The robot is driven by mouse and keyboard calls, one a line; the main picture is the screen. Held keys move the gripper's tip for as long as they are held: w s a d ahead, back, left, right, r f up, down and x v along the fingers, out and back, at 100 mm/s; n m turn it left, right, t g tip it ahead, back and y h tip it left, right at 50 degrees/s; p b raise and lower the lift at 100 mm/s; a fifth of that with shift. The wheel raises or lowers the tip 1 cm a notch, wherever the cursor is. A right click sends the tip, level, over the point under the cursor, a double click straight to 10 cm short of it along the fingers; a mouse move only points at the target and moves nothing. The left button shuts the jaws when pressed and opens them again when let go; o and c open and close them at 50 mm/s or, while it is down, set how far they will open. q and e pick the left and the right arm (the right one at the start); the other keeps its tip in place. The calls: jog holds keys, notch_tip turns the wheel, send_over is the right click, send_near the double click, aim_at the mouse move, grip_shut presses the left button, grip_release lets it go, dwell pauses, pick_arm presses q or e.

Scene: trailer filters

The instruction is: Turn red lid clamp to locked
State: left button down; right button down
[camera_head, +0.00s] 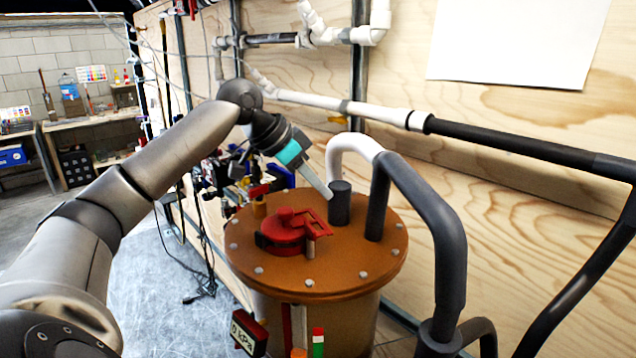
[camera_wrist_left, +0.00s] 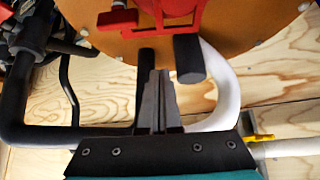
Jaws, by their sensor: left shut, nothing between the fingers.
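The red lid clamp (camera_head: 286,231) sits on the orange-brown round lid (camera_head: 262,278) of the tank, left of the lid's middle in the head view. It also shows at the top of the left wrist view (camera_wrist_left: 178,12), partly cut off by the frame edge. My left gripper (camera_head: 326,193) is shut and empty. Its fingertips are close to the dark pipe stub (camera_head: 340,205) on the lid, behind and to the right of the clamp. In the left wrist view the shut fingers (camera_wrist_left: 155,75) point toward the lid's edge, apart from the clamp. My right gripper is not in view.
A dark pipe (camera_head: 448,240) rises from the lid and bends down on the right, with a white pipe (camera_head: 352,142) behind. A gauge marked kPa (camera_head: 248,333) is at the tank's front. A wooden wall (camera_head: 500,110) stands behind. Cables and small parts crowd the left.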

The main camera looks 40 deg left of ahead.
aim_at(321, 220)
pick_arm(q)
jog(key=p+x, duration=0.1)
jog(key=x, duration=0.6)
jog(key=shift+w+f, duration=0.1)
jog(key=shift+f, duration=0.05)
jog(key=shift+s+a, duration=0.45)
jog(key=shift+s, duration=0.4)
jog(key=shift+s+a+b, duration=0.2)
jog(key=shift+s, duration=0.35)
jog(key=shift+s+a+b, duration=0.15)
jog(key=shift+s+a, duration=0.05)
jog(key=shift+s, duration=0.35)
